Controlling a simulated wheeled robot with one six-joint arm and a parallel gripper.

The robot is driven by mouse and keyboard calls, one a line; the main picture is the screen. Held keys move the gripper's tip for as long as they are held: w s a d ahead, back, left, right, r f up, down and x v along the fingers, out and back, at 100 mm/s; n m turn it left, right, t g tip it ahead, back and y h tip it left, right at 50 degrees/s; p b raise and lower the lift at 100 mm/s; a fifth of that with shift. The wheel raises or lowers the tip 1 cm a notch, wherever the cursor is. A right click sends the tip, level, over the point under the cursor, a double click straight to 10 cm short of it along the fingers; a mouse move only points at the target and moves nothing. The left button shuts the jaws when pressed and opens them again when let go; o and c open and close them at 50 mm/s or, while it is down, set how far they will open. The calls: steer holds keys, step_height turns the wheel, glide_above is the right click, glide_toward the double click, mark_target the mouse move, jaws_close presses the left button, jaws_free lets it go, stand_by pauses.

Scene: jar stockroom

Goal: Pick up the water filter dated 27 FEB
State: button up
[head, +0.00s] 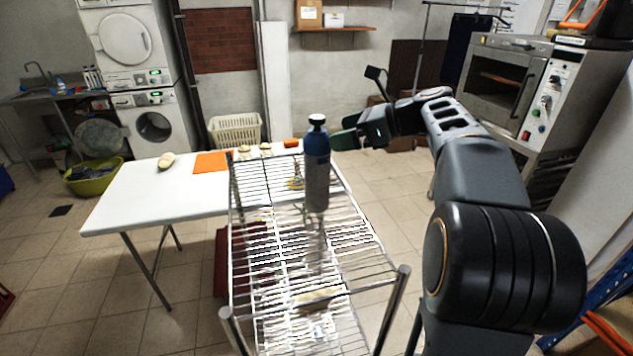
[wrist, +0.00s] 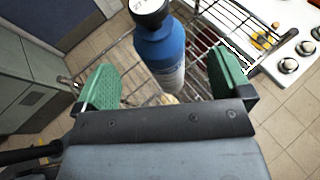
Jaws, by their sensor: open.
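A tall cylinder with a blue top, a grey lower body and a black cap (head: 316,170) stands upright on the wire rack (head: 262,240) in the head view. I take it for the water filter; its date is too small to read. In the wrist view the filter (wrist: 163,50) rises ahead of and between the green fingers, with pale marks on its cap. My gripper (wrist: 165,85) is open and empty. In the head view my gripper (head: 355,138) is just right of the filter's upper part, and a gap appears between them.
A white table (head: 130,205) stands left of the rack with an orange sheet (head: 212,163) and pale lumps on it. Stacked washing machines (head: 150,125) are at the back left. An oven (head: 505,85) stands at the right. Tiled floor lies open between rack and oven.

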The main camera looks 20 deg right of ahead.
mark_target(318, 138)
steer(key=shift+x, duration=3.5)
steer(key=shift+s, duration=0.1)
steer(key=shift+r, duration=0.15)
jaws_close()
